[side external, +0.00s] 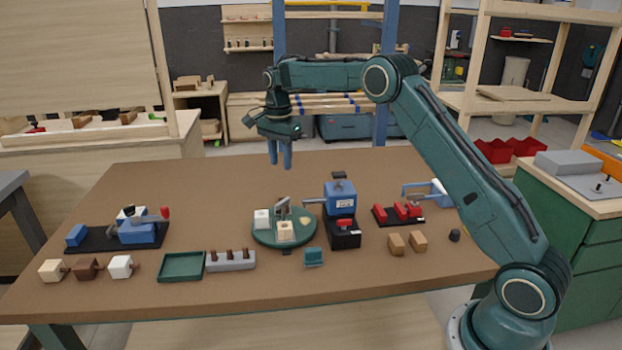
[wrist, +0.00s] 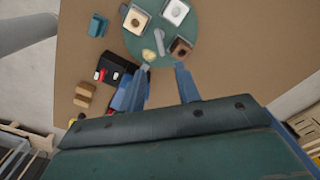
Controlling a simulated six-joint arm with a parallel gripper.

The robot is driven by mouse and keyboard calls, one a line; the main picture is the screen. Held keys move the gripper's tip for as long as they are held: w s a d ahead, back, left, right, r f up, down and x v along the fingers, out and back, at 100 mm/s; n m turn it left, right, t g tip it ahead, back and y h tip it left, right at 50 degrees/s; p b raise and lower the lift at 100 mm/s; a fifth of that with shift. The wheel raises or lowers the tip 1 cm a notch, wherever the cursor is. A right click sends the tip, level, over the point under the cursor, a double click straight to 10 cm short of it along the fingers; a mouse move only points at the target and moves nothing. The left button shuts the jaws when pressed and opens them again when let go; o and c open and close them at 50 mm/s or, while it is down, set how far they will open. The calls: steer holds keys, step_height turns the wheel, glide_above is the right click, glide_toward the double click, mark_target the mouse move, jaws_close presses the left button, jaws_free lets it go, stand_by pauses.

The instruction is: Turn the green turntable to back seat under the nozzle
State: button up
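The round green turntable (side external: 264,239) lies mid-table and shows at the top of the wrist view (wrist: 150,37). It carries a white block (side external: 261,219) at left, a cream block (side external: 285,231) at front and a brown block (wrist: 181,47) at back left. A pale yellow patch (side external: 306,220) lies on its right, on the nozzle side. A grey bar (wrist: 160,44) stands near its middle. The nozzle (side external: 312,201) juts left from the blue dispenser (side external: 340,195) towards the turntable. My gripper (side external: 280,165) is open and empty, fingers down, above and behind the turntable.
A teal block (side external: 313,257) and a green tray (side external: 181,266) with a grey peg rack (side external: 231,260) stand in front. A red-block fixture (side external: 398,214) and tan blocks (side external: 408,242) are at right. A blue clamp (side external: 137,230) is at left. The table's back is clear.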

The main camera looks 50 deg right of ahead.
mark_target(283, 201)
step_height(283, 201, down, 12)
steer(key=shift+f, duration=0.1)
stand_by(0.5)
jaws_close()
